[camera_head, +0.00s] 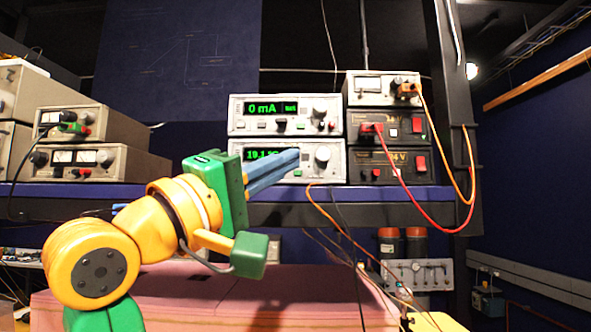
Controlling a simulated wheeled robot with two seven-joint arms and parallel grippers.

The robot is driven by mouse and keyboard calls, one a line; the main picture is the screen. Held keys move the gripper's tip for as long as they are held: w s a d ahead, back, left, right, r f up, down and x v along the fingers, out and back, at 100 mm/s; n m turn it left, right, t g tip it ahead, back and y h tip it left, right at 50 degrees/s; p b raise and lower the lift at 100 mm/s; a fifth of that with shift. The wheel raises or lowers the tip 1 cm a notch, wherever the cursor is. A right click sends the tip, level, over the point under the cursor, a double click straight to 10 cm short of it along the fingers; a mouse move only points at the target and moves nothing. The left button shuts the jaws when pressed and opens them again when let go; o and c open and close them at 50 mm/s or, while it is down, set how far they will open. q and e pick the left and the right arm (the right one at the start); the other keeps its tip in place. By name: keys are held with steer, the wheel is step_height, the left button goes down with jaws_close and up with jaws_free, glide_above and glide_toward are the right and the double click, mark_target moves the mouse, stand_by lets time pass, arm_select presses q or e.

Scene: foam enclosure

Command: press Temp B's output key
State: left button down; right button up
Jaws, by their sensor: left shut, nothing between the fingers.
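The lower front unit in the middle stack (337,174) has a green display reading about 19.1 °C, partly covered, with a large round knob and small keys along its bottom. No name such as Temp B is readable on it. My left gripper (295,157) is shut and empty. Its blue fingers point up and right in front of this unit's panel, covering part of the display and the panel's middle. Whether the tips touch the panel or any key, I cannot tell. My right gripper is not in view.
A similar unit (238,116) reading 0 mA sits on top. Power supplies (355,166) with red switches and orange and red cables stand to the right. More metered boxes (90,163) are on the left. The blue-edged shelf (400,192) runs beneath them; a pink foam block (300,285) lies below.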

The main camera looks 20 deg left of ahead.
mark_target(298, 173)
arm_select(q)
steer(key=shift+w+a+f+p, duration=0.1)
steer(key=shift+w+a+p, duration=0.35)
steer(key=shift+w, duration=1)
steer(key=shift+w+a+p, duration=0.1)
steer(key=shift+w+p, duration=0.6)
steer(key=shift+w, duration=0.75)
steer(key=shift+w+a+f+p, duration=0.1)
steer(key=shift+w+a+p, duration=0.35)
steer(key=shift+w, duration=1)
steer(key=shift+s+d+r, duration=0.1)
steer(key=shift+s, duration=0.05)
steer(key=shift+w, duration=0.2)
steer(key=shift+w, duration=0.15)
steer(key=shift+w+r, duration=0.1)
steer(key=shift+w, duration=0.2)
